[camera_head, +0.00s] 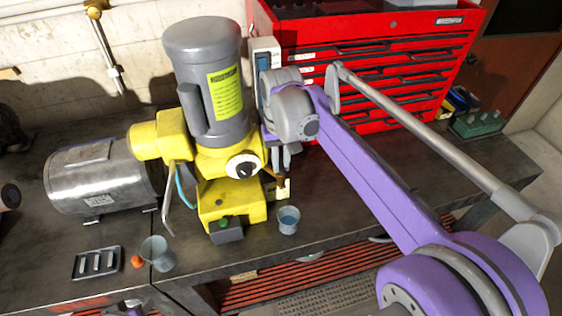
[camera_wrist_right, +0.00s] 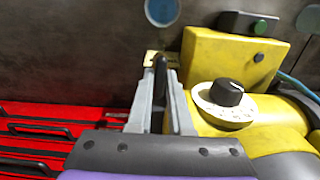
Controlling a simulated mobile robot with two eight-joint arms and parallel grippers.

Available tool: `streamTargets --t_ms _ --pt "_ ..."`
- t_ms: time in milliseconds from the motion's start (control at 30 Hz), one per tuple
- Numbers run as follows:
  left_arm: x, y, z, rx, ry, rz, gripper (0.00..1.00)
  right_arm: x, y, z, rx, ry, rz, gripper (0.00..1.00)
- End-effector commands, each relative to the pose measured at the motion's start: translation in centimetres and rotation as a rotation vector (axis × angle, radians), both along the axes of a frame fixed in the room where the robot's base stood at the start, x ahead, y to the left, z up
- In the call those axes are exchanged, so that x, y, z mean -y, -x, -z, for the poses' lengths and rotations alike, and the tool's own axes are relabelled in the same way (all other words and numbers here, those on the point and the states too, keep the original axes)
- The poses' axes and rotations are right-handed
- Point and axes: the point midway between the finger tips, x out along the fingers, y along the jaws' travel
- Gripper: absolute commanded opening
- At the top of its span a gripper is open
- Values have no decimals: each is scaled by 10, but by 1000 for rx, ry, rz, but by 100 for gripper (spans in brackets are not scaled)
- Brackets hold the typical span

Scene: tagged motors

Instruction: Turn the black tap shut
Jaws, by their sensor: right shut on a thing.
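The black tap (camera_wrist_right: 160,75) shows in the right wrist view as a narrow dark upright piece beside the yellow machine. My right gripper (camera_wrist_right: 160,108) is shut on it, with one grey finger on each side. Its lower part is hidden between the fingers. In the head view my right gripper (camera_head: 283,160) points down just right of the yellow machine (camera_head: 232,200), and the tap is hard to make out there. Only a small purple and grey piece of my left arm shows at the bottom edge, and its jaws cannot be made out.
A grey motor (camera_head: 205,80) stands on the yellow machine, whose black knob (camera_wrist_right: 228,92) is close to my right gripper. A blue cup (camera_head: 288,220) stands near the bench front. A silver motor (camera_head: 97,180) lies left. A red tool chest (camera_head: 385,70) stands behind my right arm.

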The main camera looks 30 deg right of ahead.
Motion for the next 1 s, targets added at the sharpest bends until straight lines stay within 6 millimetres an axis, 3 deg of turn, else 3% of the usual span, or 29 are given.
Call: streamTargets --t_ms 267,1000 --pt "0 1 2 -2 0 0 50 0 0 0 -1 0 154 0" --pt "0 4 9 -8 0 0 50 0 0 0 -1 -1 848 0"
